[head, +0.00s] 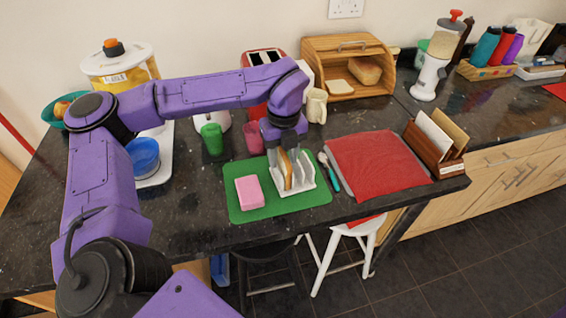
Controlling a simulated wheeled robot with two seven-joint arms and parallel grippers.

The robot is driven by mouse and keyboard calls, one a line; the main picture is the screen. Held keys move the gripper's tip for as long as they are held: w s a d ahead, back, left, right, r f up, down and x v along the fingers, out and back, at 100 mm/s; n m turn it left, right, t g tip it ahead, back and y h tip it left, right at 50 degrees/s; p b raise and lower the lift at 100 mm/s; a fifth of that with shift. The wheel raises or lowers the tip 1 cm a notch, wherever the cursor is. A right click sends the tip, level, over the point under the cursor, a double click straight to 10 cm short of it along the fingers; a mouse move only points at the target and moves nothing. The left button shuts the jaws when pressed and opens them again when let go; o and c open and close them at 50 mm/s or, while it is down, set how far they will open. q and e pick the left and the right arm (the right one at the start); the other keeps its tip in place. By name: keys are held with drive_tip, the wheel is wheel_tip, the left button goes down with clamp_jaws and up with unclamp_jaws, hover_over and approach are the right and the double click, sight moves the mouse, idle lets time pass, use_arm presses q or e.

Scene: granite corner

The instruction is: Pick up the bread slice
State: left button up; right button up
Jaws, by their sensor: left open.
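A bread slice (284,166) stands upright in a white toast rack (304,178) on a green mat (290,207). My left gripper (286,157) points down over the rack, its open fingers at the upper part of the slice. I cannot tell whether they touch it. Another pale slice (339,87) lies at the front of the wooden bread box (314,60), beside a loaf (365,71). My right gripper is not in view.
A pink block (250,192) lies on the mat left of the rack. Cutlery (329,172) and a red cloth (377,163) are to the right. A green cup (212,139), a pink cup (254,139) and a cream jug (317,105) stand behind. A wooden letter holder (434,152) is farther right.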

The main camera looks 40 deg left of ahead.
use_arm(q)
drive_tip(key=shift+s+r, duration=0.1)
drive_tip(key=shift+s, duration=0.15)
drive_tip(key=shift+w, duration=0.15)
clamp_jaws()
